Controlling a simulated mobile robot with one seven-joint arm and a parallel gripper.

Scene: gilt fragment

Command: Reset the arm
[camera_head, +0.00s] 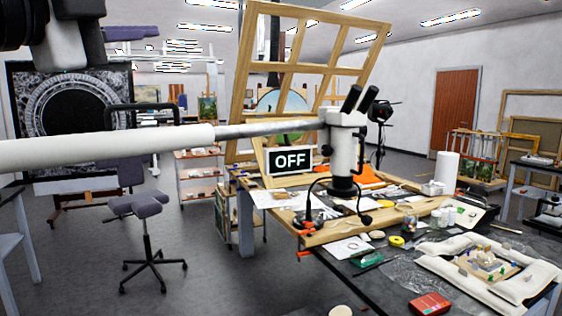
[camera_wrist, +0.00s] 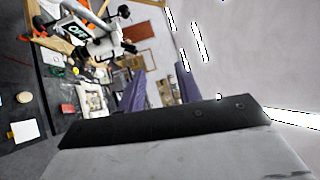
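My gripper (camera_wrist: 164,82) shows in the wrist view as two purple fingers standing apart above a dark, bolted edge. The gap between them is clear and holds nothing. In the head view, dark and white parts of my arm fill the top left corner, with a purple finger beside them. The arm is raised high, well above the worktable (camera_head: 395,290) and away from its objects. The rest of my arm is out of view.
A white microscope (camera_head: 343,135) with an "OFF" sign (camera_head: 290,160) stands on the worktable; its long boom (camera_head: 110,145) crosses leftward. A wooden lattice frame (camera_head: 300,70) rises behind. A stool (camera_head: 145,230) stands on open floor. Cushions (camera_head: 535,285) and small tools crowd the table.

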